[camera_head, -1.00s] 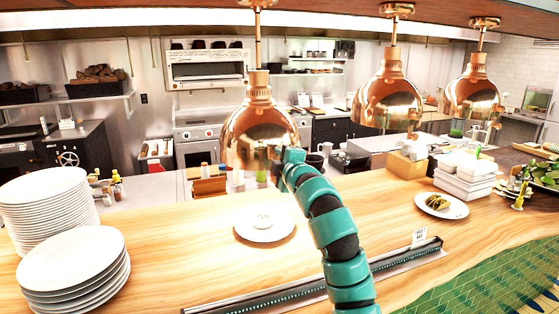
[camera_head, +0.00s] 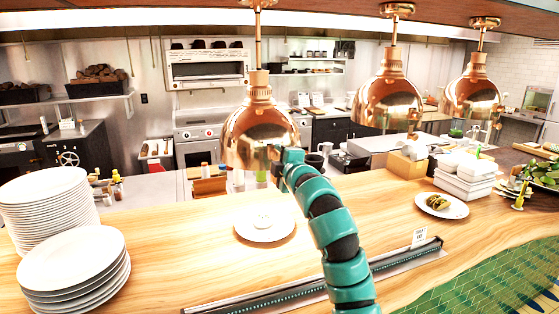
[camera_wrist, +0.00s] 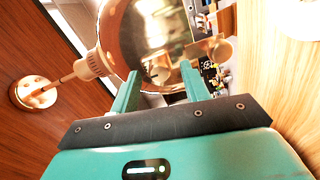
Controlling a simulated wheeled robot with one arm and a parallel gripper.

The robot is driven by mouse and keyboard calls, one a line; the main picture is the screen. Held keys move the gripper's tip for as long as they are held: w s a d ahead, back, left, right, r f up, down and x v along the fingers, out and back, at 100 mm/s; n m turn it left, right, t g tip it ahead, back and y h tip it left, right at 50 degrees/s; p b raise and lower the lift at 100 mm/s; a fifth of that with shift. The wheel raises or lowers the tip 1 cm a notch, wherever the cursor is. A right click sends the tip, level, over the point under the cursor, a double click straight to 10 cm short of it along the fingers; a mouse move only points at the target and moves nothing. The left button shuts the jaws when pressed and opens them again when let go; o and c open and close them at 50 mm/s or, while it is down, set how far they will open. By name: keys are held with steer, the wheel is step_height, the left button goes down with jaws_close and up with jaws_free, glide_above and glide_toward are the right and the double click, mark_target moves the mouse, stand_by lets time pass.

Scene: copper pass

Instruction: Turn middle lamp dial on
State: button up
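Three copper heat lamps hang above the counter in the head view: a left lamp (camera_head: 258,128), a middle lamp (camera_head: 388,95) and a right lamp (camera_head: 473,97). I cannot make out a dial on the middle lamp. My teal arm rises from the bottom and ends at the lower right of the left lamp; the gripper itself is not clear there. In the wrist view my gripper (camera_wrist: 160,82) has its two fingers apart with nothing held between them. A copper lamp (camera_wrist: 145,35) fills the space just beyond the fingertips; I cannot tell whether they touch.
The wooden counter (camera_head: 165,255) holds two plate stacks (camera_head: 75,265) on the left, a plate (camera_head: 264,228) below the left lamp and a plate of food (camera_head: 441,205) on the right. White containers (camera_head: 466,178) stand behind that food. The counter's middle right is mostly clear.

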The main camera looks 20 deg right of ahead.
steer(key=shift+s, duration=0.15)
steer(key=s+b, duration=0.5)
steer(key=s, duration=1.2)
steer(key=shift+d+r, duration=0.25)
steer(key=shift+d, duration=0.05)
steer(key=shift+s, duration=0.1)
